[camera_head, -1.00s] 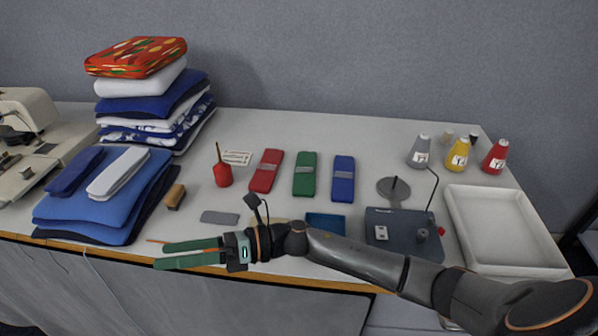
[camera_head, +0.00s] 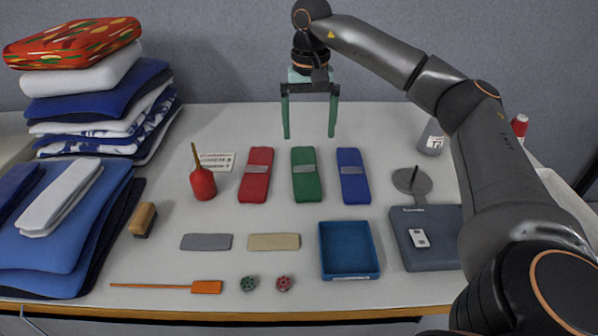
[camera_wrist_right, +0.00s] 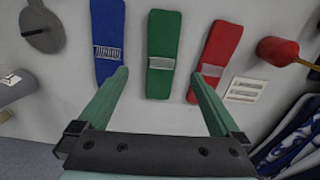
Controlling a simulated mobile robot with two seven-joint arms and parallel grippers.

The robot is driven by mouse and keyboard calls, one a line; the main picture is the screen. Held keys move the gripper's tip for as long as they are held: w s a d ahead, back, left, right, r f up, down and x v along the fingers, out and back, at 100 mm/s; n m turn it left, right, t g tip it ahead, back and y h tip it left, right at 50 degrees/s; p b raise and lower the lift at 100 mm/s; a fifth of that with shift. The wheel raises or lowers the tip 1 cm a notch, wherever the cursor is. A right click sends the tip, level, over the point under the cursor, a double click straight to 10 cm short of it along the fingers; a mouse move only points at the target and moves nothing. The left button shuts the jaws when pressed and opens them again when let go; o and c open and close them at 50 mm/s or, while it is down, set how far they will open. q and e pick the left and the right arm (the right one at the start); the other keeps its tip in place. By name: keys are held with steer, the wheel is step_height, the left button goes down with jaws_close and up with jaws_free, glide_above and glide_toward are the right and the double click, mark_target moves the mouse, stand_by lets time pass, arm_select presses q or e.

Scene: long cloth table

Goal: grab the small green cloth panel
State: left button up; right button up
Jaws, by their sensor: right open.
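The small green cloth panel (camera_head: 307,185) lies flat on the table between a red panel (camera_head: 256,187) and a blue panel (camera_head: 352,187), with a grey band across it. It also shows in the right wrist view (camera_wrist_right: 160,82), between the two open fingers. My right gripper (camera_head: 310,136) is open and empty, fingers pointing down, above the table just behind the green panel's far end. In the wrist view, its fingertips (camera_wrist_right: 157,76) overlap the inner edges of the blue and red panels in the picture. My left gripper is not in view.
In front lie a grey block (camera_head: 206,242), a beige block (camera_head: 273,242) and a blue tray (camera_head: 321,250). A dark scale-like device (camera_head: 403,252) is at right. Stacked folded cloths (camera_head: 60,245) fill the left.

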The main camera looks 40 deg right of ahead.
steer(key=b, duration=0.1)
glide_above(306, 177)
steer(key=f, duration=0.7)
steer(key=shift+d, duration=0.25)
steer(key=shift+a+f+b, duration=0.2)
steer(key=shift+f+b, duration=0.35)
steer(key=shift+f, duration=1.85)
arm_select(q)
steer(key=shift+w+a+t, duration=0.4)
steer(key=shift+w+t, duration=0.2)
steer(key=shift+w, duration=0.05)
arm_select(e)
steer(key=c, duration=1.2)
